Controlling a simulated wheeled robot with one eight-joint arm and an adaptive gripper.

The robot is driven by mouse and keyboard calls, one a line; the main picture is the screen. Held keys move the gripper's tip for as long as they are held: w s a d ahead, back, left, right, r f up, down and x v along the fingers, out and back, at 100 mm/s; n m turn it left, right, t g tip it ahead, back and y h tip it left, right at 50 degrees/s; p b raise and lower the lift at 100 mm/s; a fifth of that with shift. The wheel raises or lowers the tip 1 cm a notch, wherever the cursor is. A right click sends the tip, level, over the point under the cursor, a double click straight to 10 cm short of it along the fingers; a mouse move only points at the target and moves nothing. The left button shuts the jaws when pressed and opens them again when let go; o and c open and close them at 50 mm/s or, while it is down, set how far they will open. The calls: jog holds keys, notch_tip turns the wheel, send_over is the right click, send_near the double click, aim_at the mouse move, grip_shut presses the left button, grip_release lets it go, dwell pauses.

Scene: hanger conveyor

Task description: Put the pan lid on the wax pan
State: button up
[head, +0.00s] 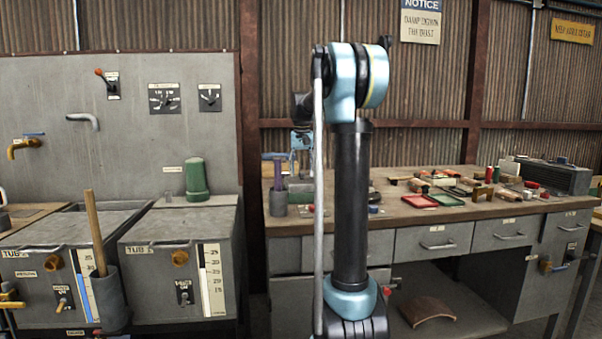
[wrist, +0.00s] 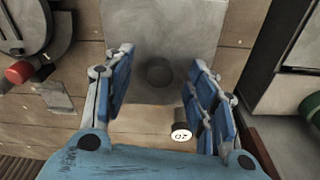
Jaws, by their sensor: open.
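In the wrist view a flat grey plate with a round dark knob (wrist: 160,72) lies below my gripper; it looks like the pan lid. My gripper (wrist: 158,66) is open, with its blue fingers on either side of the knob and nothing visibly held. I cannot tell whether the fingers are level with the knob or above it. In the head view my gripper (head: 302,140) is over the left end of the workbench, partly hidden by my arm. I cannot make out the wax pan for certain in either view.
A small cylinder (wrist: 181,132) with a white marked top stands near the right finger. A dark round device with a red knob (wrist: 19,72) is at left. On the workbench (head: 400,216), a grey cup (head: 278,204) stands at left; red and green trays (head: 447,201) lie farther right.

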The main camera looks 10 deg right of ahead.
aim_at(302, 180)
dwell(0.3)
notch_tip(302, 180, up, 12)
jog(key=s, duration=0.1)
jog(key=shift+s+a, duration=0.15)
dwell(0.3)
jog(key=shift+f, duration=0.1)
jog(key=s+f+n, duration=0.1)
jog(key=s+f, duration=1.8)
jog(key=s, duration=0.2)
jog(key=s+f+n, duration=0.1)
jog(key=s+f, duration=1.8)
jog(key=s, duration=0.2)
jog(key=shift+s+t, duration=0.2)
jog(key=shift+t, duration=0.2)
